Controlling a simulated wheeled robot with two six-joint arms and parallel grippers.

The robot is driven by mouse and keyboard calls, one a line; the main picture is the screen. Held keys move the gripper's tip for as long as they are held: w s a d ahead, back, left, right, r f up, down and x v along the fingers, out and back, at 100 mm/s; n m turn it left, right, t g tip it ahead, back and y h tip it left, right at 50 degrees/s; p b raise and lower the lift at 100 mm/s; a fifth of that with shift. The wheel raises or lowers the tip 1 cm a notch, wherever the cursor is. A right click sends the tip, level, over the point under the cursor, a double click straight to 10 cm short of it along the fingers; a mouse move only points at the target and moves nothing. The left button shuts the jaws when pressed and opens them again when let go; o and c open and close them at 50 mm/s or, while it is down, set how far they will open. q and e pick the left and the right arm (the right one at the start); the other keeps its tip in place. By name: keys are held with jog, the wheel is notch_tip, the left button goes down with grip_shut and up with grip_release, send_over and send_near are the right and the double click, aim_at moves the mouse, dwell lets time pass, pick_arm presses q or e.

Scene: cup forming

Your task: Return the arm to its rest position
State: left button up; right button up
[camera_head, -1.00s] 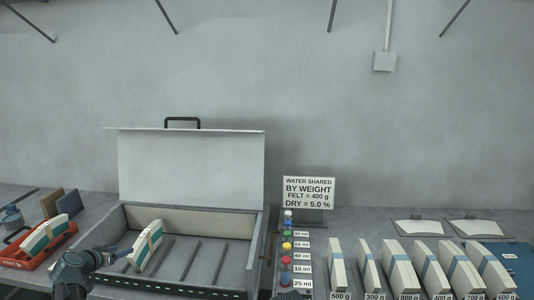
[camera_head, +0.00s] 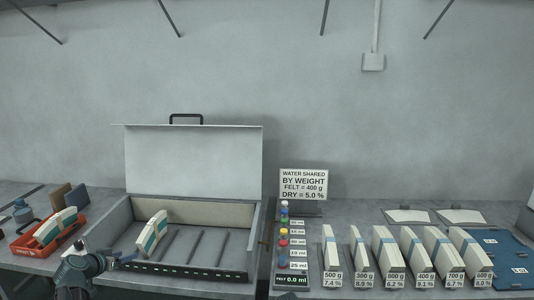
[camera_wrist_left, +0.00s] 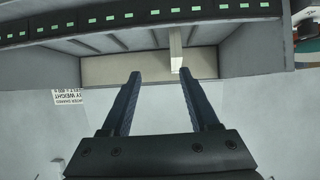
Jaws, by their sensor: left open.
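My left gripper (camera_head: 119,259) is at the lower left of the head view, in front of the open grey box (camera_head: 200,267). In the left wrist view my left gripper (camera_wrist_left: 160,90) shows two dark fingers spread apart with nothing between them. A white block with a teal band (camera_head: 152,232) leans in the leftmost part of the box, apart from the gripper. The box's inside and a pale block end (camera_wrist_left: 176,48) show beyond the fingers in the wrist view. My right gripper is not seen in either view.
A red tray (camera_head: 40,248) with a similar block stands at the left. A sign (camera_head: 303,184), coloured bottles (camera_head: 283,232) and several labelled white blocks (camera_head: 384,254) stand to the right. A blue mat (camera_head: 505,265) lies at the far right. The box lid (camera_head: 192,160) stands open.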

pick_arm(q)
jog(key=s+d+f+m+g+h, duration=0.1)
jog(key=s+d+f+g, duration=0.15)
jog(key=d, duration=0.75)
jog(key=s+d+f+m+g+h, duration=0.1)
jog(key=s+d+f+g, duration=0.15)
jog(key=d, duration=0.65)
jog(key=s+d+f+m+g+h, duration=0.1)
jog(key=s+d+f+g, duration=0.15)
jog(key=d, duration=0.75)
jog(key=s+d+g+y+p, duration=0.1)
jog(key=s+d+g+y, duration=0.1)
jog(key=s+d, duration=0.4)
jog(key=s+d+f+g+y, duration=0.1)
jog(key=s+d, duration=0.5)
jog(key=s, duration=0.8)
jog(key=g+y, duration=0.1)
jog(key=y, duration=0.1)
jog(key=shift+s+d+g+y+p, duration=0.3)
jog(key=shift+d+g+y+p, duration=0.05)
jog(key=shift+d+y+p, duration=0.05)
jog(key=shift+a+f, duration=0.1)
jog(key=shift+a, duration=0.05)
